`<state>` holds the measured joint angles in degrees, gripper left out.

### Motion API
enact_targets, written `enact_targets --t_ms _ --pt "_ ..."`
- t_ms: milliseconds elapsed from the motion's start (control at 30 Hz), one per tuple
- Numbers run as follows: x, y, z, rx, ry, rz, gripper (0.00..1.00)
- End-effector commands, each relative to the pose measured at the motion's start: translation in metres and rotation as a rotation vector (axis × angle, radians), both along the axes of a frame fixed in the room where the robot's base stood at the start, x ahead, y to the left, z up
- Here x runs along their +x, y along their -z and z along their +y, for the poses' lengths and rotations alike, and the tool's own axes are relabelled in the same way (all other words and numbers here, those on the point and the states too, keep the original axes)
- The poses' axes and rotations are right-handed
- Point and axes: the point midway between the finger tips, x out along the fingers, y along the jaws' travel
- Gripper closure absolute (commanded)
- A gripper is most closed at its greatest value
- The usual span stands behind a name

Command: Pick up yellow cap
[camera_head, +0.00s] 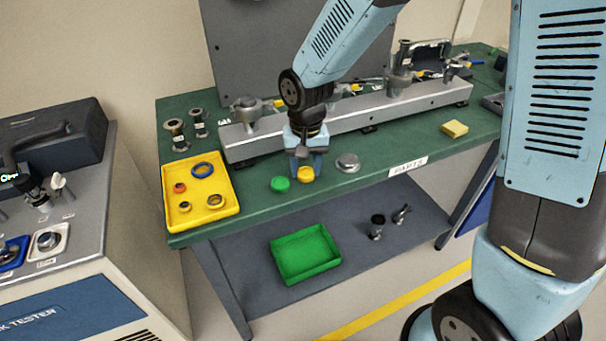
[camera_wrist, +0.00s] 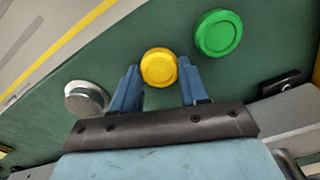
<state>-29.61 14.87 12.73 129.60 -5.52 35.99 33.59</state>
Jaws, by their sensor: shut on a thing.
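The yellow cap (camera_head: 306,174) is a small round disc by the front edge of the green bench top. My gripper (camera_head: 307,172) points down at it from above. In the wrist view the yellow cap (camera_wrist: 159,67) sits between the two blue fingertips of my gripper (camera_wrist: 158,76), which are shut on it. Whether the cap is lifted off the bench is hard to tell.
A green cap (camera_head: 280,184) lies close by on the left and a silver cap (camera_head: 347,162) on the right. A yellow tray (camera_head: 225,212) with rings stands further left. A long metal rail (camera_head: 350,117) runs behind. A green tray (camera_head: 305,274) sits on the lower shelf.

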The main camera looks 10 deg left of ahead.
Motion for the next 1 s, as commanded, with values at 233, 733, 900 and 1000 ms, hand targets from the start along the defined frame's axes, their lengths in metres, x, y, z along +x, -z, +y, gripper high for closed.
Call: enact_targets --t_ms 233,733,900,1000 --pt "0.0 0.0 0.0 0.0 0.0 0.0 0.84" --pt "-0.015 -0.051 -0.006 0.002 -0.001 -0.003 0.84" --pt "-0.037 -0.08 -0.015 0.002 -0.001 -0.005 0.84" --pt "-0.05 -0.095 -0.021 0.002 0.0 -0.003 0.84"
